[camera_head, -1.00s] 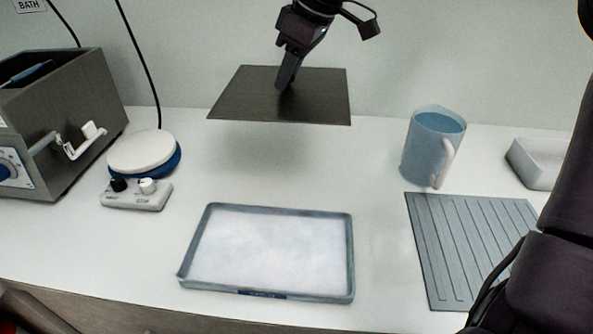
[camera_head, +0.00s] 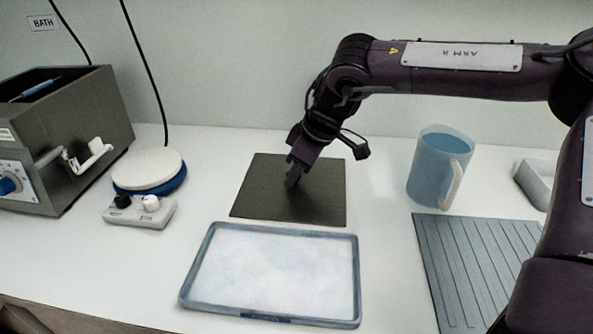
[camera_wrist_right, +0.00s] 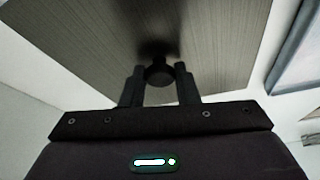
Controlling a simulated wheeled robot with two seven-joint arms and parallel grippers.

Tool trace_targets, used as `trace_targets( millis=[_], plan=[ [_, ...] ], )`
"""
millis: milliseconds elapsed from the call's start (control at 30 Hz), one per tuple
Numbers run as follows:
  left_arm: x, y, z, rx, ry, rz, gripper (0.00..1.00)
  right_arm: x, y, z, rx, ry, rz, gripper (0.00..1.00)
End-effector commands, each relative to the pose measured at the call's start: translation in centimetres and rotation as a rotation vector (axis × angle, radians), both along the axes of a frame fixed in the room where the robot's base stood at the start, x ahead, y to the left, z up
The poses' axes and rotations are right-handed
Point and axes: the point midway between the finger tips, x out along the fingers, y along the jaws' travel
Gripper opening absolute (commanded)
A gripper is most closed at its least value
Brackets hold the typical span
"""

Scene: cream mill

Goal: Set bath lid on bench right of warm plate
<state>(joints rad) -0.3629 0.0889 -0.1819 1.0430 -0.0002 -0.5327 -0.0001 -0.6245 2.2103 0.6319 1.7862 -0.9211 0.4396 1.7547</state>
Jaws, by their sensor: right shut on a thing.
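The bath lid (camera_head: 262,188) is a dark flat plate. In the head view it lies flat at bench level, right of the warm plate (camera_head: 148,168) and behind the white-filled tray; whether it touches the bench is hard to tell. My right gripper (camera_head: 292,180) points down at the lid's middle. In the right wrist view the gripper (camera_wrist_right: 160,75) is shut on the lid's round black knob (camera_wrist_right: 160,74), with the lid (camera_wrist_right: 85,45) spreading beyond it. The warm plate has a white round top, a blue rim and a small knob box. My left gripper is not in view.
The bath (camera_head: 75,125) stands open at the left. The shallow tray (camera_head: 187,285) is just in front of the lid. A blue jug (camera_head: 430,170) and a grooved grey mat (camera_head: 465,265) are to the right, with a pale box (camera_head: 535,180) beyond. Bare bench separates warm plate and lid.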

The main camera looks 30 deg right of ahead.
Motion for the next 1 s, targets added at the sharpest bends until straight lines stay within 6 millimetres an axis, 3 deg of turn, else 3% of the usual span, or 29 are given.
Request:
trace_targets(
  millis=[400,433,567,1000],
  plan=[
    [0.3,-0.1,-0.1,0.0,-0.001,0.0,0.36,0.1,0.0,-0.3,0.0,-0.004,0.0,0.08],
    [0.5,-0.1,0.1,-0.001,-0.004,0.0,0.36,0.0,0.0,-0.3,-0.001,-0.002,0.0,0.3],
    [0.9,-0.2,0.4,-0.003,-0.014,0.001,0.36,0.0,0.0,-0.3,0.0,-0.002,0.001,0.47],
    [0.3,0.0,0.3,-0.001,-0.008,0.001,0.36,-0.1,-0.1,0.7,0.0,-0.005,0.001,0.5]
  ],
)
